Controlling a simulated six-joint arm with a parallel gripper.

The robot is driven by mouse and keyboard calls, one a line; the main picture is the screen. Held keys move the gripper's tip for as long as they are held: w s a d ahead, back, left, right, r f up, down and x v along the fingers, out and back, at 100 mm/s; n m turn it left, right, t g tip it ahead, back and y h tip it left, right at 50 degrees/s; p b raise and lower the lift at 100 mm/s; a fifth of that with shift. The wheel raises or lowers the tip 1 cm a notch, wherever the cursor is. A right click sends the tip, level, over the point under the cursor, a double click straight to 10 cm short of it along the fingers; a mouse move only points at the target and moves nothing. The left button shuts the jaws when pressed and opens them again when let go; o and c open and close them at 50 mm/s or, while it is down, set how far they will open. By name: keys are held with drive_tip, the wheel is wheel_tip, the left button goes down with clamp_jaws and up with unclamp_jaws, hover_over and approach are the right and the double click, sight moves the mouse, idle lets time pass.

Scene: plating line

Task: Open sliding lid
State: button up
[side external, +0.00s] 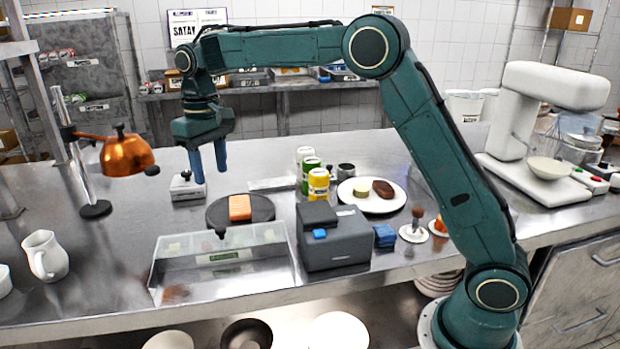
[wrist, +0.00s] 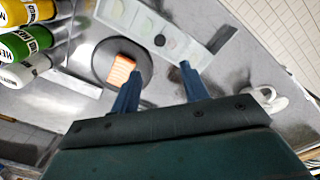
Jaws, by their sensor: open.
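A shallow metal bin (side external: 225,287) stands at the front of the counter with a clear lid (side external: 262,237) over at least part of it. A small dark knob (side external: 220,234) stands at the bin's back edge. The bin also shows at the top of the wrist view (wrist: 207,47), with the dark knob (wrist: 159,40). How far the lid covers the bin is hard to tell. My gripper (side external: 209,176) is open and empty, above the counter behind the bin. Its two blue fingers (wrist: 160,70) point toward the bin in the wrist view, apart from the knob.
A dark round board (side external: 262,208) with an orange block (side external: 240,208) lies behind the bin. A grey box (side external: 335,245) stands close to its right. Bottles (side external: 318,185) and a plate (side external: 385,203) stand farther right. A copper lamp (side external: 126,156) and white pitcher (side external: 45,255) are left.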

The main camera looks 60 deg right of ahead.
sight(220, 228)
drive_tip(key=shift+f, duration=0.1)
drive_tip(key=shift+f, duration=6.8)
clamp_jaws()
